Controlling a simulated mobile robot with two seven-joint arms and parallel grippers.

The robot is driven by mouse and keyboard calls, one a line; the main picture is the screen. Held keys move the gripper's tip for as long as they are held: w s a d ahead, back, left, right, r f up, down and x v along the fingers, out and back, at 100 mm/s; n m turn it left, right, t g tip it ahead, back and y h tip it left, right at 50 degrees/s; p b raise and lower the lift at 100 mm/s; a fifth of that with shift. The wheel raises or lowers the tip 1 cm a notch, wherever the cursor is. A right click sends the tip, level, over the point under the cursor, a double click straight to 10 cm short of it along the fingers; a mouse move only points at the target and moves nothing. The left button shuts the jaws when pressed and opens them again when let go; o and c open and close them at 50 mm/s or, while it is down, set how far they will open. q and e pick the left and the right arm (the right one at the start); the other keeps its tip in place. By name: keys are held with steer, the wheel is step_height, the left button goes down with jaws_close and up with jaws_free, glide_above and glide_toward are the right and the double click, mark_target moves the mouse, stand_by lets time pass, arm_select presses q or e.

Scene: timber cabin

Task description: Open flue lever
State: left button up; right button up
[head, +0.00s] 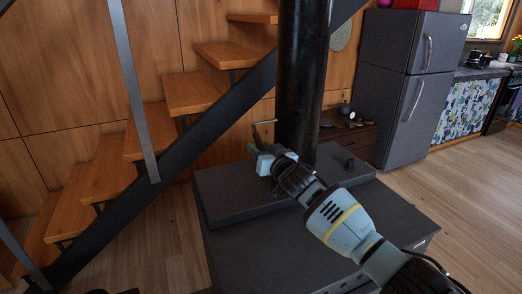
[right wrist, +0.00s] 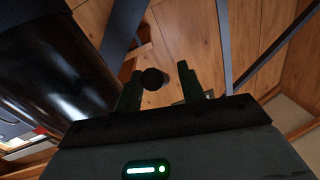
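The black flue pipe (head: 302,80) rises from the dark stove (head: 290,215). A thin flue lever (head: 264,122) sticks out to the left from the pipe, just above my right gripper (head: 254,138). In the right wrist view a round dark knob (right wrist: 154,78), seemingly the lever's end, shows between the two fingers of my right gripper (right wrist: 159,72). The fingers are apart, with a gap visible on the knob's right; whether the left finger touches it I cannot tell. The flue pipe (right wrist: 55,70) fills the left of that view. My left gripper is not seen.
Wooden stairs (head: 195,92) with a dark sloping stringer stand behind and left of the stove. A low wooden cabinet (head: 350,140) and a grey fridge (head: 405,90) stand behind right. A small knob (head: 350,163) stands on the stove top. Floor at right is clear.

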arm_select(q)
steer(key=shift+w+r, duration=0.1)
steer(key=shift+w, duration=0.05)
arm_select(e)
steer(key=shift+w, duration=0.1)
jaws_close()
arm_select(q)
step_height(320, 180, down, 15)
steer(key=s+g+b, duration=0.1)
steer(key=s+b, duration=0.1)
steer(key=b, duration=1.4)
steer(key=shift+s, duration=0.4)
arm_select(e)
steer(key=w+f+t+y, duration=0.1)
steer(key=t, duration=0.1)
steer(key=w+a+f+t+y, duration=0.1)
steer(key=w+f+t, duration=0.1)
steer(key=t, duration=0.1)
steer(key=shift+f+n+y, duration=0.2)
steer(key=shift+n+y, duration=0.1)
steer(key=shift+n, duration=0.1)
